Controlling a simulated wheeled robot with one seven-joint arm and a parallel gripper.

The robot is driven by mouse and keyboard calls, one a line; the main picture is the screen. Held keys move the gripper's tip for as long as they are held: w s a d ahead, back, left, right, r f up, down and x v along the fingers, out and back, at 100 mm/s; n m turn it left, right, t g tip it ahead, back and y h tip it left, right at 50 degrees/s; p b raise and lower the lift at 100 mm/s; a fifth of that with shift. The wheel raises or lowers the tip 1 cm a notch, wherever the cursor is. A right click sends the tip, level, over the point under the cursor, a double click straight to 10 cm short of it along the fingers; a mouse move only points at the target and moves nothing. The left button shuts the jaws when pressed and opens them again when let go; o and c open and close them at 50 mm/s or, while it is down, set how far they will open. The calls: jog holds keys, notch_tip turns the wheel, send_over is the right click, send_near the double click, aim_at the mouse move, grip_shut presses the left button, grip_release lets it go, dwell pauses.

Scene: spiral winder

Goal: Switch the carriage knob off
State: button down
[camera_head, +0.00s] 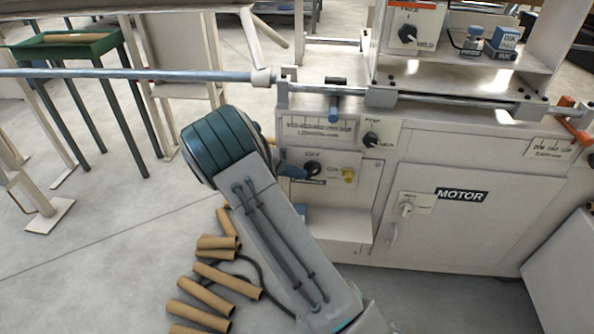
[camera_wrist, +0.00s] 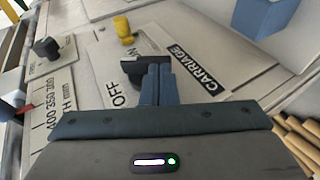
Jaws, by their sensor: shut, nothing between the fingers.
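The carriage knob (camera_head: 313,168) is black and sits on the panel of the beige machine, below an "OFF" mark. In the wrist view the knob (camera_wrist: 140,68) shows a dark bar handle, between the "OFF" lettering (camera_wrist: 119,95) and the "CARRIAGE" label (camera_wrist: 197,66). My gripper (camera_head: 298,173) reaches the panel from the left, at the knob's left side. In the wrist view its blue fingers (camera_wrist: 157,70) are together, empty, and overlap part of the knob. I cannot tell whether they touch it.
A yellow button (camera_head: 348,176) is right of the knob. Another black knob (camera_head: 371,139) sits above right. A motor door with its own switch (camera_head: 406,209) is farther right. A long metal shaft (camera_head: 130,74) crosses above. Cardboard tubes (camera_head: 205,292) lie on the floor.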

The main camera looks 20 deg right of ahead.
jog(key=shift+h, duration=0.3)
jog(key=shift+d, duration=0.15)
jog(key=shift+s+d+r, duration=0.25)
jog(key=shift+s+d, duration=0.05)
jog(key=shift+d, duration=0.35)
jog(key=shift+a, duration=0.1)
jog(key=w+a, duration=0.1)
jog(key=a, duration=0.9)
jog(key=shift+w+a+p, duration=0.2)
jog(key=shift+a+p, duration=0.1)
jog(key=shift+a, duration=0.1)
jog(key=shift+s, duration=0.1)
